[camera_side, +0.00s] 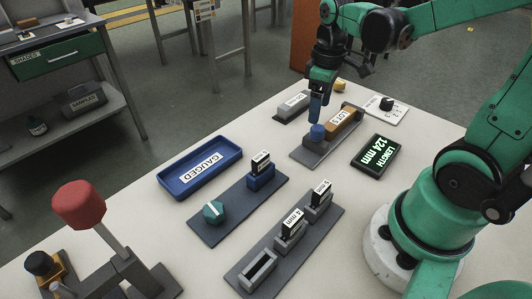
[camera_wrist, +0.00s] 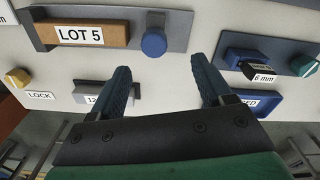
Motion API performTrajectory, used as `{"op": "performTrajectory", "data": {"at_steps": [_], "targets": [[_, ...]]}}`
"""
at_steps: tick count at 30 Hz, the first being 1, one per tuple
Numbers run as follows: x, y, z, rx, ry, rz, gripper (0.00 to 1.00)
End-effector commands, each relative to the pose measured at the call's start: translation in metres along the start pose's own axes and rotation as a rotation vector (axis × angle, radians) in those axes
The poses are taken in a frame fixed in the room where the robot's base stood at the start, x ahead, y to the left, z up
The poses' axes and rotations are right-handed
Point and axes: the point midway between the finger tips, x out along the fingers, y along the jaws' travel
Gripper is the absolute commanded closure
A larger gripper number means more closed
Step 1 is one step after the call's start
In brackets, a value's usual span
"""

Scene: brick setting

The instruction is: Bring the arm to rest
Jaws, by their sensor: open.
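My gripper (camera_side: 318,108) hangs over the far part of the white table, above or near a blue round knob (camera_side: 317,131) at the end of a grey fixture plate. In the wrist view my gripper (camera_wrist: 163,72) has its two blue fingers spread wide with nothing between them. The blue knob (camera_wrist: 154,41) shows beyond the gap between them. The fixture holds an orange-brown block (camera_side: 344,122) labelled LOT 5. A small gap to the knob cannot be judged from the side view.
The blue GAUGED tray (camera_side: 185,183) lies empty. A plate bears a teal knob (camera_side: 214,211) and a blue holder (camera_side: 262,178) with a gauge block. A rack (camera_side: 258,271) holds further blocks. A display (camera_side: 375,155) reads 124 mm. A red-topped lever (camera_side: 80,205) stands front left.

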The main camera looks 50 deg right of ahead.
Motion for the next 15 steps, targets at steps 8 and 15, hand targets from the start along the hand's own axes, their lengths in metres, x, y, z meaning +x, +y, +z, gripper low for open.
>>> {"op": "performTrajectory", "data": {"at_steps": [8, 15], "targets": [[-0.021, -0.046, -0.018, 0.118, 0.289, 0.106, 0.28], [-0.033, -0.080, -0.027, 0.225, 0.550, 0.087, 0.28]]}}
